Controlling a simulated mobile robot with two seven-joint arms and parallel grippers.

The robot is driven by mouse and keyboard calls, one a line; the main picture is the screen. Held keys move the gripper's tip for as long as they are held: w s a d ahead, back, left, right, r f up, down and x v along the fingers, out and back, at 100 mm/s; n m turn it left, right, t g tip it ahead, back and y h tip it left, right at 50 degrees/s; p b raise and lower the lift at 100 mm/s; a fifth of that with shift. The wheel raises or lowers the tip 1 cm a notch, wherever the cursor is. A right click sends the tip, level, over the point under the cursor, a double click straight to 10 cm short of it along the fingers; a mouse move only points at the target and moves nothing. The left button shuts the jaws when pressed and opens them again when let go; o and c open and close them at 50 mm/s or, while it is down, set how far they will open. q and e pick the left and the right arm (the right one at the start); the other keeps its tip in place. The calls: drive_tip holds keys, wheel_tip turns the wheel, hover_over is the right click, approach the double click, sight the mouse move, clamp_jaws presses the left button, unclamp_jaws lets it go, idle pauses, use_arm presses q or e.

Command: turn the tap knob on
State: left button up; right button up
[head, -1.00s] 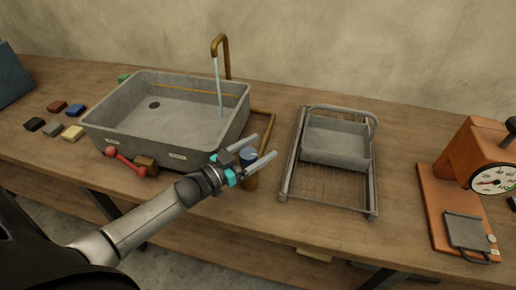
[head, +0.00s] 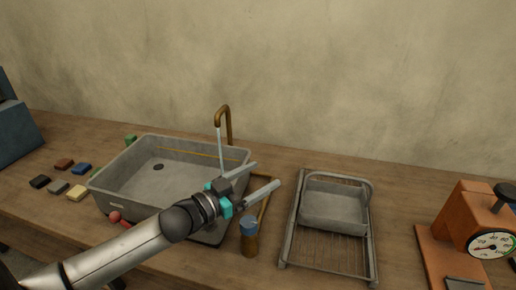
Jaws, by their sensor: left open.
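A brass tap (head: 228,122) rises behind the grey basin (head: 125,178), and a stream of water (head: 220,150) falls from its spout into the basin. A brass post with a blue top, which looks like the tap knob (head: 249,228), stands at the basin's right front, joined to a brass pipe (head: 266,200). My left gripper (head: 259,178) is open and empty, above the basin's right edge. Its fingers point right, above and apart from the knob. My right gripper is not in view.
A metal rack (head: 291,225) with a small grey tray (head: 335,207) stands to the right. An orange scale (head: 470,215) is at the far right. Several coloured blocks (head: 65,164) lie left of the basin. A red-ended tool (head: 115,216) lies in front, partly hidden by my arm.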

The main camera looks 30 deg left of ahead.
use_arm(q)
wheel_tip(320, 180, up, 6)
drive_tip(key=p, duration=0.1)
drive_tip(key=shift+r, duration=0.15)
idle(0.5)
